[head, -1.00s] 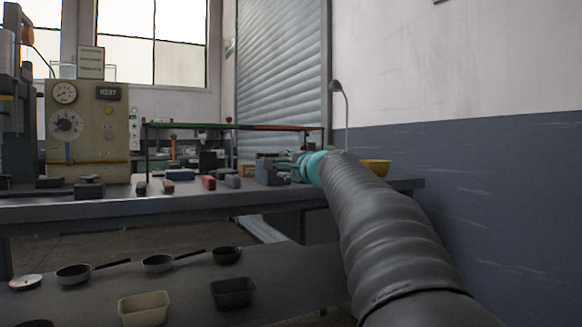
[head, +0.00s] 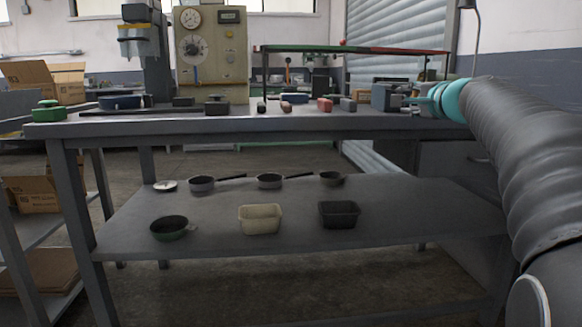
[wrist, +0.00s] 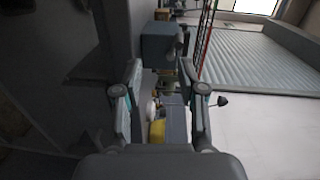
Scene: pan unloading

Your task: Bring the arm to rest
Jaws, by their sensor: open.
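My gripper (wrist: 165,90) is open in the wrist view, with its two fingers apart and nothing between them. In the head view my arm reaches in from the right edge. Its turquoise wrist part is at the right end of the workbench top (head: 240,122). The fingertips there are too small to make out clearly.
The lower shelf (head: 330,235) holds a green pan (head: 174,228), a cream tray (head: 260,219), a black tray (head: 339,214), several small pans and a lid (head: 165,186). A grey vise (head: 387,97) is near my wrist.

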